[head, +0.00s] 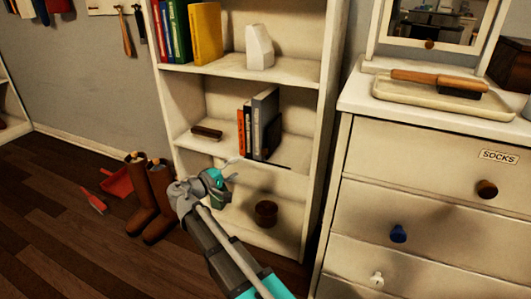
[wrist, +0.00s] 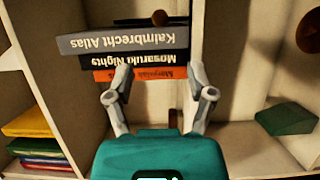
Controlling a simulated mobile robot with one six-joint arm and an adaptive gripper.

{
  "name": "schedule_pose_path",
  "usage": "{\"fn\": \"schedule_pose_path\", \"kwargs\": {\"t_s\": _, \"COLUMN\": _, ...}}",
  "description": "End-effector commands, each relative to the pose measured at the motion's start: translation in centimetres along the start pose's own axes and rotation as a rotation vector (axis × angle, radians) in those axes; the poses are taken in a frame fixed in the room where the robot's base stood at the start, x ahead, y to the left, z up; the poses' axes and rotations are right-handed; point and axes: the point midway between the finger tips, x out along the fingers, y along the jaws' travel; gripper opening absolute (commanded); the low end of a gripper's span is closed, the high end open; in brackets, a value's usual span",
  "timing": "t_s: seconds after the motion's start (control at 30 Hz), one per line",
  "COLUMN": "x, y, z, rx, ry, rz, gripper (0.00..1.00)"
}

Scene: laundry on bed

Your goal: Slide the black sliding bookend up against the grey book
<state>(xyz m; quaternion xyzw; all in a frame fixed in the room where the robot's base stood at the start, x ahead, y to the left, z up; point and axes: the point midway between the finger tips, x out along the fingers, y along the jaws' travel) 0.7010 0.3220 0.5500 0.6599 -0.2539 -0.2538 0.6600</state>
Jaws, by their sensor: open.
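The grey book (head: 264,108) stands upright on the middle shelf, beside a black book and an orange book. In the wrist view the grey book (wrist: 125,40) shows its spine lettering upside down. The black sliding bookend (head: 274,136) stands just right of the grey book. In the wrist view the bookend (wrist: 132,21) is a thin dark edge past the grey book, with a narrow pale gap between them and a brown knob beside it. My gripper (wrist: 163,92) is open and empty, in front of the shelf; in the head view it (head: 218,178) is below and left of the books.
A dark brush-like object (head: 207,132) lies left on the middle shelf. The lower shelf holds a brown pot (head: 265,213) and a green object (wrist: 287,117). Coloured books and a white block (head: 259,47) stand above. Boots (head: 146,200) are left, a dresser (head: 420,180) right.

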Motion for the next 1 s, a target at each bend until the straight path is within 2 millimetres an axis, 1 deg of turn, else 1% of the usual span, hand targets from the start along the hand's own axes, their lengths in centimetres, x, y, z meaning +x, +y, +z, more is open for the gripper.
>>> {"fn": "schedule_pose_path", "kwargs": {"t_s": 0.17, "x": 1.0, "y": 0.0, "z": 0.0, "rx": 0.0, "ry": -0.001, "rz": 0.0, "gripper": 0.7}}
{"fn": "schedule_pose_path", "kwargs": {"t_s": 0.37, "x": 3.2, "y": 0.0, "z": 0.0, "rx": 0.0, "ry": -0.003, "rz": 0.0, "gripper": 0.7}}
{"fn": "schedule_pose_path", "kwargs": {"t_s": 0.8, "x": 9.6, "y": 0.0, "z": 0.1, "rx": 0.0, "ry": -0.005, "rz": 0.0, "gripper": 0.7}}
{"fn": "schedule_pose_path", "kwargs": {"t_s": 1.0, "x": 12.1, "y": 0.0, "z": 0.1, "rx": 0.0, "ry": -0.004, "rz": 0.0, "gripper": 0.7}}
